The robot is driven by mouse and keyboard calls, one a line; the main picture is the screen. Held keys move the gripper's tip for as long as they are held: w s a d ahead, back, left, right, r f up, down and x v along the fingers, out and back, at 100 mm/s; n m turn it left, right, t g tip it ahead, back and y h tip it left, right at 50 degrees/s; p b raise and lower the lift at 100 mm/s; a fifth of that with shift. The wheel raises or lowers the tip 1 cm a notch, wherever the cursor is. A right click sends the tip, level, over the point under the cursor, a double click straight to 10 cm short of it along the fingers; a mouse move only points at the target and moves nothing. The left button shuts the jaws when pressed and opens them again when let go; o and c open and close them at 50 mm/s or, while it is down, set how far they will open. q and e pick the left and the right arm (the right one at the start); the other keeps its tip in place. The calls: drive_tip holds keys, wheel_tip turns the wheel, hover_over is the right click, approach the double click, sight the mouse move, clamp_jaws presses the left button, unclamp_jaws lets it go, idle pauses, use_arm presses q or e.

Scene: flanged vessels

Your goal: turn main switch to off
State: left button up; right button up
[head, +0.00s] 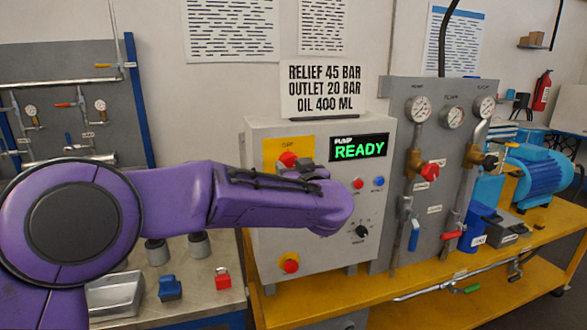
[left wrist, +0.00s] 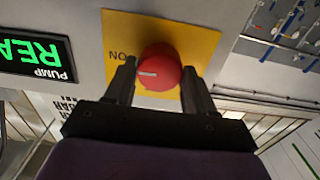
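The main switch is a round red knob (left wrist: 161,68) on a yellow plate (left wrist: 210,38), on the front of the grey control box (head: 325,245). In the left wrist view the plate's ON label is upside down, and the knob's white mark points to that label. In the head view the knob (head: 288,159) shows above my left gripper (head: 305,172). In the left wrist view my left gripper (left wrist: 159,72) has its fingers apart, one on each side of the knob. I see no clear contact. My right gripper is not in view.
A green READY display (head: 359,148) is right of the switch. Below it are red and blue buttons, a black dial (head: 362,231) and a red emergency button (head: 290,263). A gauge panel (head: 397,95) with valves stands close on the right.

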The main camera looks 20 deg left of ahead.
use_arm(q)
drive_tip(key=shift+n, duration=0.3)
drive_tip(key=n, duration=0.3)
drive_tip(key=shift+f, duration=0.1)
drive_tip(key=n+b, duration=0.1)
drive_tip(key=n, duration=0.4)
drive_tip(key=shift+b, duration=0.4)
drive_tip(key=n+b, duration=0.3)
drive_tip(key=n, duration=0.2)
drive_tip(key=shift+f, duration=0.15)
drive_tip(key=shift+n+b, duration=1.25)
drive_tip(key=shift+n, duration=0.85)
drive_tip(key=o, duration=1)
drive_tip(key=shift+r, duration=0.2)
drive_tip(key=shift+o, duration=0.2)
